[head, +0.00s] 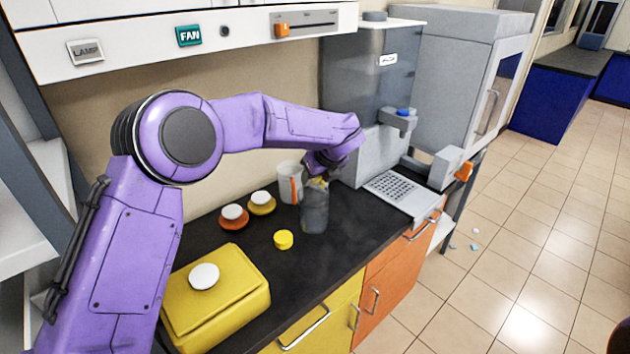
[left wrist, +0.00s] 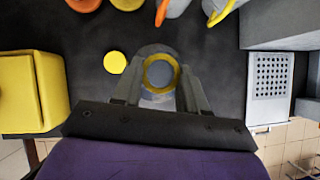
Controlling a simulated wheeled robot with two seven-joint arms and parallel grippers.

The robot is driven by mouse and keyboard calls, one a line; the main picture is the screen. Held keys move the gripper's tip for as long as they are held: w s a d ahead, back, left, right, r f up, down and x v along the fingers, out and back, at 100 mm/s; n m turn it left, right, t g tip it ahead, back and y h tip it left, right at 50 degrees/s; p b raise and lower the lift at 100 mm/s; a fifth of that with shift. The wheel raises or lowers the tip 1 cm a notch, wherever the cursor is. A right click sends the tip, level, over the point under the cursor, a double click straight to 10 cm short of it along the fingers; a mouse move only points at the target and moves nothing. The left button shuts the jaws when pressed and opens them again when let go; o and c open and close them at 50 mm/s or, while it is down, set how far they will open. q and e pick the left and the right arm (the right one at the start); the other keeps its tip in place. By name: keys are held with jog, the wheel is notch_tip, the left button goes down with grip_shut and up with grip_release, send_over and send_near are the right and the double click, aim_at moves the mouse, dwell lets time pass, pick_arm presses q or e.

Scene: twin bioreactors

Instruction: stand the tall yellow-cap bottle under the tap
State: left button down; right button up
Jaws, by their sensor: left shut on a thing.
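The tall bottle (head: 314,214) is grey and see-through, with a yellow ring at its top. It is upright over the dark counter, left of the tap; I cannot tell whether its base touches the counter. My left gripper (head: 320,176) is shut on its upper part from above. In the left wrist view the bottle's yellow ring (left wrist: 147,73) shows between the fingers (left wrist: 158,92). The tap (head: 400,120), with a blue top, juts from the grey dispenser (head: 352,75) above a perforated drip tray (head: 378,190). My right gripper is out of view.
A yellow disc (head: 283,240) lies on the counter (head: 345,258) near the bottle. A white mug (head: 287,180) with an orange handle stands behind it. Red (head: 234,222) and yellow (head: 262,207) white-topped pieces and a yellow box (head: 235,300) are to the left. An orange-ended grey block (head: 446,167) flanks the tray.

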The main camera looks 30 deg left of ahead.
aim_at(314, 202)
pick_arm(q)
jog(key=shift+w+a+f+p, duration=0.15)
jog(key=shift+f+p, duration=0.25)
jog(key=shift+f, duration=1.35)
jog(key=shift+f+b, duration=0.2)
jog(key=shift+b, duration=0.1)
jog(key=c, duration=0.6)
grip_release()
